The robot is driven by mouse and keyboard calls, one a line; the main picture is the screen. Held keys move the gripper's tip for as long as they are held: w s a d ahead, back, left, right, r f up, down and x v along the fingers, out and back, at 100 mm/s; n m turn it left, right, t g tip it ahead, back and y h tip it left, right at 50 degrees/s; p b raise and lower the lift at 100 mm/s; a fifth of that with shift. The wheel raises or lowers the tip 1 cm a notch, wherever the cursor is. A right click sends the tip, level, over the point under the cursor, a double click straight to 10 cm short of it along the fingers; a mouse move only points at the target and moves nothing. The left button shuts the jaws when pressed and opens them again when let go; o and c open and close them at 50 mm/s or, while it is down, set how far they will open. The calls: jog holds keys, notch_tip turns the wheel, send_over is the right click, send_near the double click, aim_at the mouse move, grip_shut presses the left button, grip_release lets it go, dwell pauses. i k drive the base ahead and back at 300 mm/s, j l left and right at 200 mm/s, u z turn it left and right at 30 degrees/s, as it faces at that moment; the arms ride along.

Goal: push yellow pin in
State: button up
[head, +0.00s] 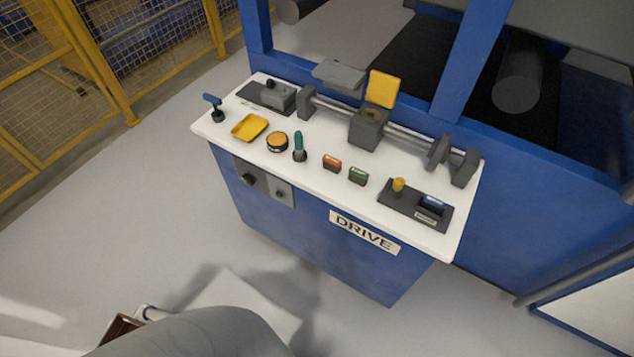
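The yellow pin (398,184) stands upright in a dark plate (400,204) at the right front of the white worktop. Its yellow knob shows above the plate; how deep its lower part sits is hidden. Next to it on the same plate is a dark block with a blue top (432,205). My gripper is not in view; only a grey rounded part of my own arm shows at the bottom edge, well away from the worktop.
On the white worktop (318,199) stand red (332,162) and green (358,175) buttons, a green-handled lever (299,148), a yellow tray (250,127) and a rail carriage (368,130) with a raised yellow flap (383,89).

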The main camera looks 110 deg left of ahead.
aim_at(399, 182)
jog(key=u, duration=2.45)
